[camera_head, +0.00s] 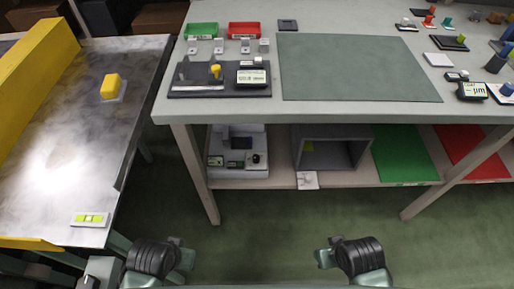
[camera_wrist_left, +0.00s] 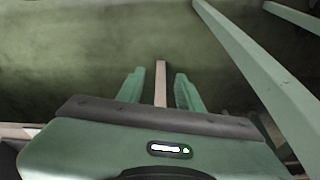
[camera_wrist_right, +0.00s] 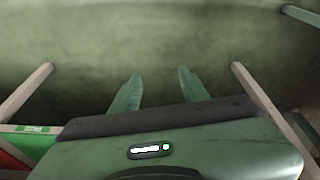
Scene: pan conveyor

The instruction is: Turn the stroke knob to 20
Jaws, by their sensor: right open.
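No knob in view carries a label I can read as stroke, and no 20 mark is legible. A grey unit (camera_head: 234,158) on the lower shelf has a small black round knob (camera_head: 256,159) on its front. A black-based fixture (camera_head: 197,92) on the table top carries a yellow knob-like part (camera_head: 215,70). A grey box (camera_head: 101,270) partly shows at the bottom left, by the conveyor. My left gripper (camera_wrist_left: 159,72) is open and empty above the floor. My right gripper (camera_wrist_right: 159,72) is open and empty too. Both are well apart from these things.
A metal-topped conveyor table (camera_head: 60,150) with a yellow guard (camera_head: 38,75) and a yellow button-like block (camera_head: 110,87) stands at left. The workbench (camera_head: 470,95) holds a grey-green mat (camera_head: 350,65), bins and small parts. Its legs (camera_head: 197,175) stand on clear green floor.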

